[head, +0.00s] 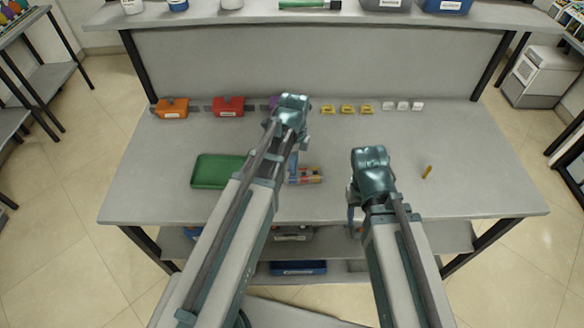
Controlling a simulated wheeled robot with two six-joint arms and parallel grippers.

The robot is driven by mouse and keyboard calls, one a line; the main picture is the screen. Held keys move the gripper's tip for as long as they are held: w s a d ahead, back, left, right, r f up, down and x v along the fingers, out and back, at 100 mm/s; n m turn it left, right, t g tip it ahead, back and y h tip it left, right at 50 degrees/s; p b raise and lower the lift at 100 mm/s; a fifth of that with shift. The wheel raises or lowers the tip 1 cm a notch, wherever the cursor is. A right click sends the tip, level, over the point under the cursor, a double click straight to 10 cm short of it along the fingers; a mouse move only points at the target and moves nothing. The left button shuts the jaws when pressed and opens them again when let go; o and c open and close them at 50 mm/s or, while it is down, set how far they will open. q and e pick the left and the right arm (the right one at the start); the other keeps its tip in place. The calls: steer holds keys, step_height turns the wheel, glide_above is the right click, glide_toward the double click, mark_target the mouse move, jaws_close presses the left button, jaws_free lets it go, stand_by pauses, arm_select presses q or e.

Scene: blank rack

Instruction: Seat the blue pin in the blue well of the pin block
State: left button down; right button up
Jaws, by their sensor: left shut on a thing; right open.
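The pin block (312,176), small with red, yellow and other coloured parts, sits mid-table, its left side partly hidden by my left arm. My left gripper (293,165) points down at the block's left end, shut on a narrow blue thing that looks like the blue pin. The pin's lower end and the blue well are too small and covered to make out, so I cannot tell if they touch. My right gripper (353,215) is open near the table's front edge, right of the block, mostly hidden behind its own wrist.
A green tray (215,171) lies left of the block. An orange-yellow pin-like piece (427,172) is at the right. Orange (172,108), red (229,106), yellow (347,109) and white (403,106) pieces line the back. The right part of the table is mostly clear.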

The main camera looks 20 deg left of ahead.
arm_select(q)
steer(key=shift+w+a, duration=0.1)
steer(key=shift+w, duration=0.1)
steer(key=shift+w+a, duration=0.35)
steer(key=shift+w, duration=0.1)
step_height(320, 180, down, 4)
steer(key=b, duration=0.4)
steer(key=shift+s, duration=0.15)
steer(key=shift+r, duration=0.15)
steer(key=c, duration=0.8)
jaws_free()
